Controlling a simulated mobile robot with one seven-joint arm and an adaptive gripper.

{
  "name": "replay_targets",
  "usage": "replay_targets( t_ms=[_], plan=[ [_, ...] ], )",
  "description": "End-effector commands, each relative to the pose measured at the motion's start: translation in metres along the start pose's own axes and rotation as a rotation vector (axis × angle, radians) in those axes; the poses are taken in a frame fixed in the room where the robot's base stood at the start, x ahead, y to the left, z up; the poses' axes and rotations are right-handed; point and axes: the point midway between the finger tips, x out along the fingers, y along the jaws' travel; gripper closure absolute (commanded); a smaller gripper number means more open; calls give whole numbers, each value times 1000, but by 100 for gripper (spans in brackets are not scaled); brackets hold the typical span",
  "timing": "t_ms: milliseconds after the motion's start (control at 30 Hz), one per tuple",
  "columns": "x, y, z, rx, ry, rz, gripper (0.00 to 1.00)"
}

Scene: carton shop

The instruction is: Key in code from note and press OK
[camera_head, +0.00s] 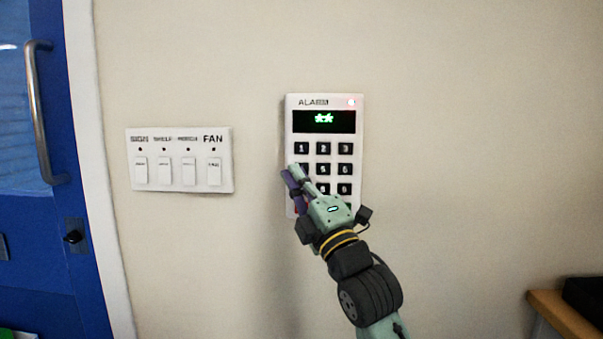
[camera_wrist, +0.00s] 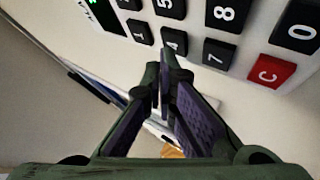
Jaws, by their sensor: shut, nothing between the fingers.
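The white alarm keypad (camera_head: 289,130) is on the wall, with black number keys. My gripper (camera_head: 293,172) is shut and empty at the keypad's left side, covering part of the left key column and the lower keys. In the wrist view its fingertips (camera_wrist: 165,58) are by the 4 key (camera_wrist: 174,42); I cannot tell if they touch it. The red C key (camera_wrist: 272,71) and the 0 key (camera_wrist: 301,32) show there too. No readable note is in view.
A white panel of several switches (camera_head: 180,187), one labelled FAN, is on the wall left of the keypad. A blue door (camera_head: 35,230) with a metal handle (camera_head: 37,115) is at far left. A wooden surface (camera_head: 565,315) is at lower right. The wall right of the keypad is bare.

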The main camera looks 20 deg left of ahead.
Motion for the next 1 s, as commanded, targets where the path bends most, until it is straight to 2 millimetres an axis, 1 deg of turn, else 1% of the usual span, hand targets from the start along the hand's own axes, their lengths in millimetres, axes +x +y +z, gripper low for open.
replay_targets(
  t_ms=[1000],
  plan=[
    [6, -4, 4, 0, 0, 0, 100]
  ],
)
